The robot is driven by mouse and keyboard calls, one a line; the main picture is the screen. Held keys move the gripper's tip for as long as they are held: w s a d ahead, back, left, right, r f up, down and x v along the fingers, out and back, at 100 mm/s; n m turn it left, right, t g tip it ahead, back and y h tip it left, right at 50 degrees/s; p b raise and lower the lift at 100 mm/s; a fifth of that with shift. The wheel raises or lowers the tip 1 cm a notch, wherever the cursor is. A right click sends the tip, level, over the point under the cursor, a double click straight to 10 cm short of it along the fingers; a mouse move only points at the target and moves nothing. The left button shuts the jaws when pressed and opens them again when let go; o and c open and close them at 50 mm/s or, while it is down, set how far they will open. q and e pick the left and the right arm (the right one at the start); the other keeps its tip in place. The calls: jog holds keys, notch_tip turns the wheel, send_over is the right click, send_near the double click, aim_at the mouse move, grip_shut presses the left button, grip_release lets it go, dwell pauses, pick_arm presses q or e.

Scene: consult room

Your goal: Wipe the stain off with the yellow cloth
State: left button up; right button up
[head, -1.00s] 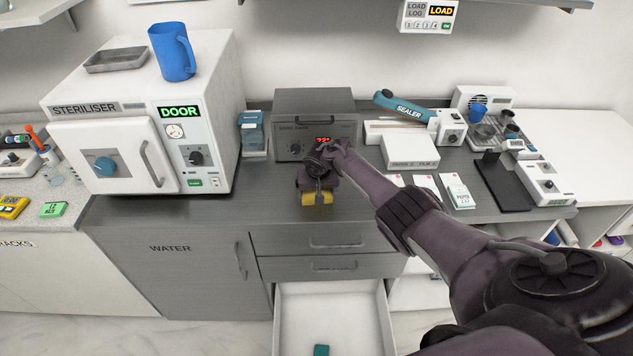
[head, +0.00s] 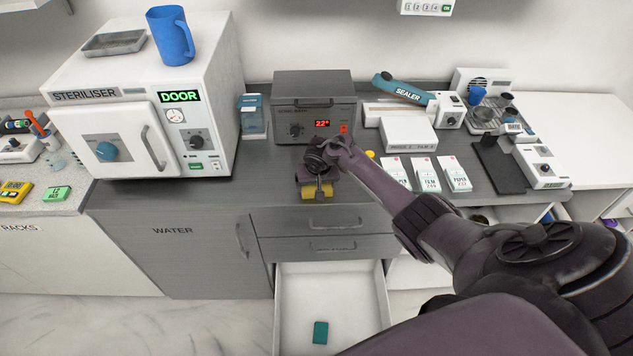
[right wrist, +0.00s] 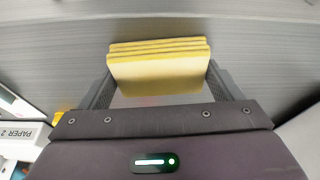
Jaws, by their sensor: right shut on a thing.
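The yellow cloth (right wrist: 160,72) is a folded stack of layers, seen in the right wrist view between the two fingers of my right gripper (right wrist: 158,90). My right gripper is shut on it. In the head view my right gripper (head: 319,186) points down at the grey counter (head: 220,205) near its front edge, and the cloth (head: 322,194) shows under it. I cannot tell whether the cloth touches the counter. No stain is plainly visible; the gripper and arm hide part of the counter. My left gripper is not in view.
An open white drawer (head: 290,312) below the gripper holds a teal block (head: 320,332). A sonic bath (head: 313,105) stands just behind the gripper. A steriliser (head: 140,110) is at left. Boxes and packets (head: 425,174) and a sealer (head: 405,92) are at right.

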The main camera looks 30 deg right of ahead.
jog(key=shift+s+f, duration=0.1)
jog(key=shift+f, duration=0.05)
jog(key=shift+r, duration=3.05)
jog(key=shift+r, duration=0.15)
jog(key=shift+r, duration=1.4)
